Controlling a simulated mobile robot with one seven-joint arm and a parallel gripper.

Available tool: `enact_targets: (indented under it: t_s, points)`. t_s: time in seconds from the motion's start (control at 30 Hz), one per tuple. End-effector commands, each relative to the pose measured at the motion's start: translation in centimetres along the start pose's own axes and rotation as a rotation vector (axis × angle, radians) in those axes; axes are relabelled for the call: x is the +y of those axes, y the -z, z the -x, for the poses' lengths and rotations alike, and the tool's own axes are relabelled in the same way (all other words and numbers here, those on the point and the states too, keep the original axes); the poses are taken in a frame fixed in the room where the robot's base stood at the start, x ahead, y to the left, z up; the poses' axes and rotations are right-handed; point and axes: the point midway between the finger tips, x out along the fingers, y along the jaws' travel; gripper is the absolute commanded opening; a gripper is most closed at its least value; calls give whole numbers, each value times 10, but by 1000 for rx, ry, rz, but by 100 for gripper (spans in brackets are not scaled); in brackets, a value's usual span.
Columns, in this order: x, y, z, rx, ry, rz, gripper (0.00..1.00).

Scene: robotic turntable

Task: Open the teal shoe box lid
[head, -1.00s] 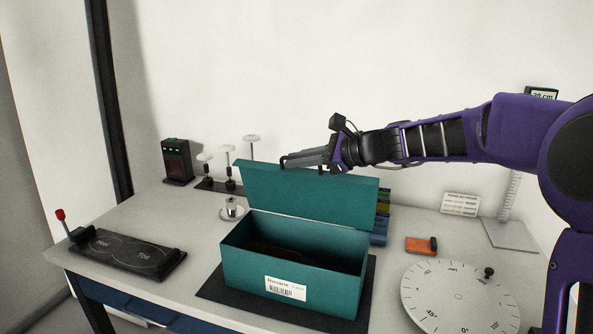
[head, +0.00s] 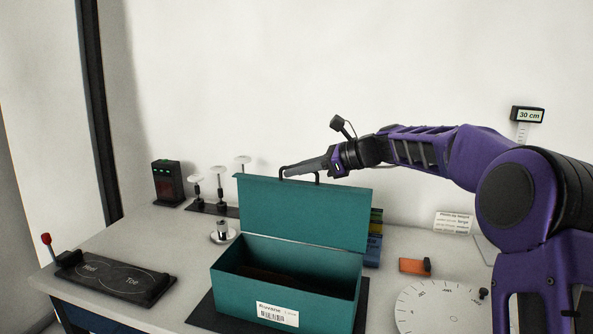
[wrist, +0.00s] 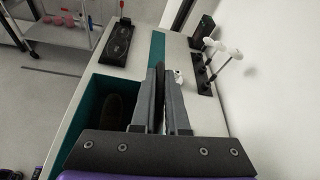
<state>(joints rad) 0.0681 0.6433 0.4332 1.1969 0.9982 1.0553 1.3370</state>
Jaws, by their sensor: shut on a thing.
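The teal shoe box (head: 240,290) stands on a dark mat with its lid (head: 300,215) raised upright along the back edge. The box is open at the top, and a dark brown shoe shape (wrist: 113,108) shows inside it in the wrist view. A dark handle (head: 298,174) is on the lid's top edge. My gripper (head: 294,171) is at this handle, its fingers shut on it. In the wrist view my gripper's fingers (wrist: 162,75) are close together beside the lid, a teal strip (wrist: 157,48); the grip itself is mostly hidden there.
A black Heel/Toe plate (head: 115,278) with a red-knobbed lever is at the left. White-topped stands (head: 219,190) and a black device (head: 168,183) are behind. A white dial turntable (head: 440,310) and an orange block (head: 414,265) are at the right.

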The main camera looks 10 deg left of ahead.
Motion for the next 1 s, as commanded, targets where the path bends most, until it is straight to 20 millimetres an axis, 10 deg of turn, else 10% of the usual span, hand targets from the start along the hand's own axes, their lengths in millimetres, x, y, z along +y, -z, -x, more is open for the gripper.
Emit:
enact_targets:
  t_s: [0.1,0.2,0.57,1.0]
  points:
    - [0,2,0,2,-2,0,0]
    - [0,1,0,1,-1,0,25]
    - [0,0,6,1,1,0,25]
    - [-1,1,100,2,6,0,25]
